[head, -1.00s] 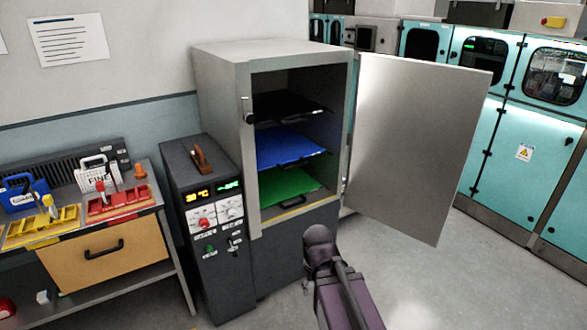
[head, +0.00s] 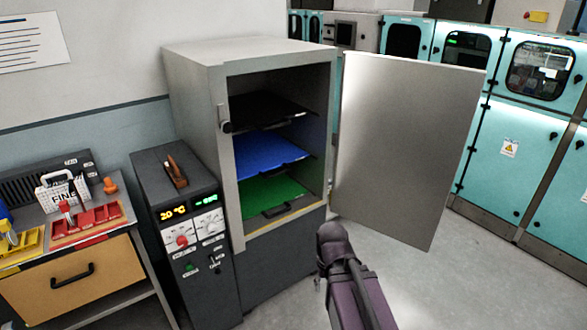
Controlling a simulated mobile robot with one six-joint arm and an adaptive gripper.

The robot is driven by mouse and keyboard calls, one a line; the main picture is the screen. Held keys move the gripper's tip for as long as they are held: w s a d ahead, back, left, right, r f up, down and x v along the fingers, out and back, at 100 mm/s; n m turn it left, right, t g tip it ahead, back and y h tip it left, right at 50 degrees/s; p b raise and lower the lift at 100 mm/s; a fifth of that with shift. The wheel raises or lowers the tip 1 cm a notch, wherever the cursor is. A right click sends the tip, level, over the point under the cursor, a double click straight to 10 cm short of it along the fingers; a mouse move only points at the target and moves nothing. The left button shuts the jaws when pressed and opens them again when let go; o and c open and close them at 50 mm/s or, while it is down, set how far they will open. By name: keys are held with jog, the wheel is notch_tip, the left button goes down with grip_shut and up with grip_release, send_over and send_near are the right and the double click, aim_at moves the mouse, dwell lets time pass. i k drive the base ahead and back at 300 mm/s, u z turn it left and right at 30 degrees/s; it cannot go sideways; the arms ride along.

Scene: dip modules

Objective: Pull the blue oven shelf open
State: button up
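The oven (head: 190,95) is a grey cabinet with its door (head: 405,140) swung open to the right. Inside, the blue shelf (head: 268,162) sits in the middle, between a black shelf (head: 265,108) above and a green shelf (head: 260,198) below. The blue shelf lies within the oven, with a dark handle at its front right edge. My arm shows at the bottom, in front of the oven and below the door. My gripper's fingers cannot be made out in this view.
A dark control unit (head: 178,200) with dials and a display stands left of the oven. A workbench with a wooden drawer (head: 75,285) and red and yellow trays is at far left. Turquoise cabinets (head: 510,130) line the back right. The floor at right is clear.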

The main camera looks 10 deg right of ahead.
aim_at(256, 152)
jog(key=z, duration=0.35)
jog(key=i, duration=1.3)
jog(key=u, duration=0.15)
